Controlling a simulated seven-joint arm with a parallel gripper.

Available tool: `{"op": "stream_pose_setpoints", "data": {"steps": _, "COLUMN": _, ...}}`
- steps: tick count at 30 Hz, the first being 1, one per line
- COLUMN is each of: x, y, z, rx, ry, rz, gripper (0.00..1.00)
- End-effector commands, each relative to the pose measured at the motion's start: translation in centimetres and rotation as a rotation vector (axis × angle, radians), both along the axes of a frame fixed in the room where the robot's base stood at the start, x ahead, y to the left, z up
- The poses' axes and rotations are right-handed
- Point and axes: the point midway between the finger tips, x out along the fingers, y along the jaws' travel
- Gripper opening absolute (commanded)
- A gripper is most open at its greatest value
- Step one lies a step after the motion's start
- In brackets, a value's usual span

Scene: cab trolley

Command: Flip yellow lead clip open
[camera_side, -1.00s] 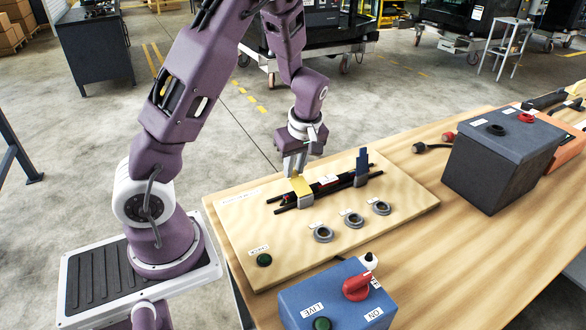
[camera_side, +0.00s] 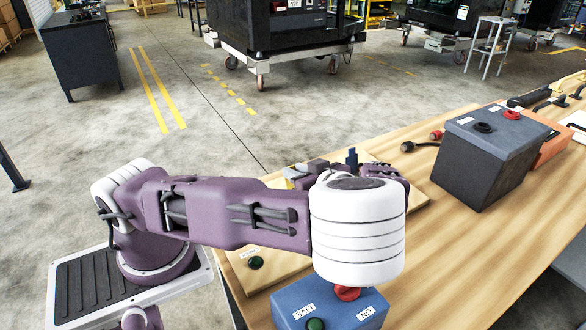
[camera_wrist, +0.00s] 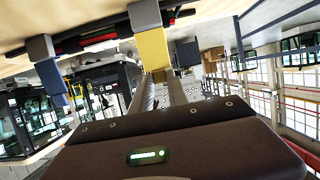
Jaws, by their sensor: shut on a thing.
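The yellow lead clip (camera_wrist: 153,48) shows in the wrist view as a flap on a grey base (camera_wrist: 145,15). The flap stands out from the board, much like the blue clip (camera_wrist: 48,78) beside it. My gripper (camera_wrist: 160,76) is shut on the outer end of the yellow flap. The blue clip (camera_side: 352,157) stands upright behind my arm. My arm hides the leads and most of the clips there.
Black and red leads (camera_wrist: 92,42) run along the board in the wrist view. In the side view, a blue switch box (camera_side: 285,310) stands close below my wrist. A dark box (camera_side: 480,165) stands at the right. The table between them is clear.

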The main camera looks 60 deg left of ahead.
Motion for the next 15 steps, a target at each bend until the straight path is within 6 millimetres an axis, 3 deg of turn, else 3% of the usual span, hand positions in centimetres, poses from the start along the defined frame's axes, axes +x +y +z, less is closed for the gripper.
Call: {"op": "stream_pose_setpoints", "data": {"steps": 15, "x": 0.0, "y": -1.5, "z": -0.4, "rx": 0.2, "ry": 0.002, "rz": 0.0, "gripper": 0.0}}
